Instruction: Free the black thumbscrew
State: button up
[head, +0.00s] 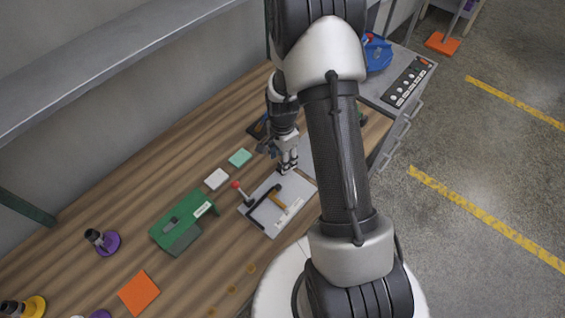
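A light grey plate (270,226) lies on the wooden bench, left of my arm. On it are a lever with a red knob (236,185), a black curved bar or hose (250,208) and an orange-brown piece (277,199). I cannot pick out the black thumbscrew for certain; the dark parts on the plate are too small to tell apart. My gripper (288,169) points down at the plate's far edge. Whether it touches anything there, and whether its fingers are apart, is too small to see. My arm hides part of the bench to the right.
A green device (182,225), a white block (216,179) and a teal block (240,158) lie left of the plate. An orange square (139,292) and a purple disc (110,246) with a black part lie further left. A grey shelf (110,60) overhangs the bench's back.

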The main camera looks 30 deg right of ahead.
jog(key=shift+f, duration=1.1)
jog(key=shift+c, duration=0.6)
jog(key=c, duration=0.9)
